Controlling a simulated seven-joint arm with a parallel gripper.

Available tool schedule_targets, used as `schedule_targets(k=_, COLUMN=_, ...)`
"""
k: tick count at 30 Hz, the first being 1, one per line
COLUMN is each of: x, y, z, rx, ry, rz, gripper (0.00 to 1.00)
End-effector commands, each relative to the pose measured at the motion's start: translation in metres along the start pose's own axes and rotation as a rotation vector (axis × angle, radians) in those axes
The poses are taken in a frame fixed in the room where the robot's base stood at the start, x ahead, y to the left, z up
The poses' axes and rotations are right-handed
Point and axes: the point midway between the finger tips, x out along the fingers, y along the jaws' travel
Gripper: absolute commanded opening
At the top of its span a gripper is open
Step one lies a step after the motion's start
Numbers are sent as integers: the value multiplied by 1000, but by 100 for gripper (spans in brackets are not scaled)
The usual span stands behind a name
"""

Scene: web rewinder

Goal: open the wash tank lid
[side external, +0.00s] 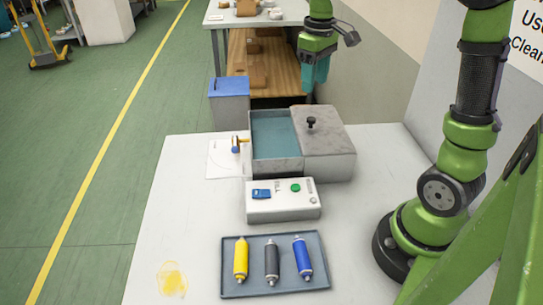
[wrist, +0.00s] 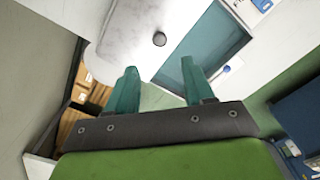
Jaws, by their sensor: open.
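The wash tank (side external: 275,176) is a grey box on the white table, and its left half is uncovered, showing a teal inside (side external: 272,134). A flat grey lid (side external: 325,140) with a black knob (side external: 311,122) covers the right half. In the wrist view the lid (wrist: 125,35), the knob (wrist: 160,39) and the teal inside (wrist: 208,42) show beyond my fingers. My gripper (side external: 315,80) is raised above and behind the tank, apart from the knob. Its teal fingers (wrist: 158,66) stand apart with nothing between them.
A control box (side external: 283,205) with a green button stands in front of the tank. A blue-lidded bin (side external: 229,100) stands behind.

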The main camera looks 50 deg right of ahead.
Motion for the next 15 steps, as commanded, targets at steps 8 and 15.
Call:
schedule_targets(k=8, x=-53, y=0, z=-1, rx=0, ry=3, rz=1, gripper=52)
schedule_targets(k=15, x=-66, y=0, z=0, rx=0, ry=0, rz=0, gripper=52)
